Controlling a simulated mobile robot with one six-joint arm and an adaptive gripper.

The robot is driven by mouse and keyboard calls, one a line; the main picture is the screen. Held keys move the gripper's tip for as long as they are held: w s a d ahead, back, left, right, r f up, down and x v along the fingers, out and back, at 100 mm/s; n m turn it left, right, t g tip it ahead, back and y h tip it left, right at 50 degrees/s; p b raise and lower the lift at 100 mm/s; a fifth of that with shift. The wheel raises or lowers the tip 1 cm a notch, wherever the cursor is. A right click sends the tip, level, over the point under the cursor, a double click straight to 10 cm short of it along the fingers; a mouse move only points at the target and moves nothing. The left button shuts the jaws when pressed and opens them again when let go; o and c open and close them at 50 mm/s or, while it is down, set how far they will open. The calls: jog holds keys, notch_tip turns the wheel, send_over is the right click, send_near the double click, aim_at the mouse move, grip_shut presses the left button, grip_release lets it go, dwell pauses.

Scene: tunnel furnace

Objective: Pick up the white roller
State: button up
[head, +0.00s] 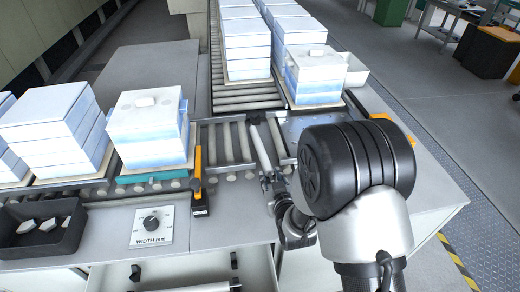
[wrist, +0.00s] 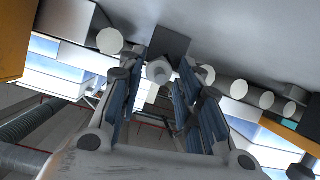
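A pale roller (head: 260,148) lies in the conveyor gap in the head view, running from a dark block at its far end toward my gripper. My gripper (head: 272,186) is at the near edge of the conveyor, at the roller's near end, partly hidden by my arm. In the wrist view, the two dark-padded fingers of my gripper (wrist: 160,88) stand apart. A pale round roller end (wrist: 160,71) shows between their tips, with small gaps on both sides. I cannot tell whether either finger touches it.
White-blue block stacks stand on boards left (head: 150,130) and right (head: 315,75) of the roller gap. An orange-black post (head: 199,180) stands left of my gripper. A width dial panel (head: 152,226) and a dark bin (head: 42,228) lie on the near ledge.

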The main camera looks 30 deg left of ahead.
grip_shut()
dwell(0.4)
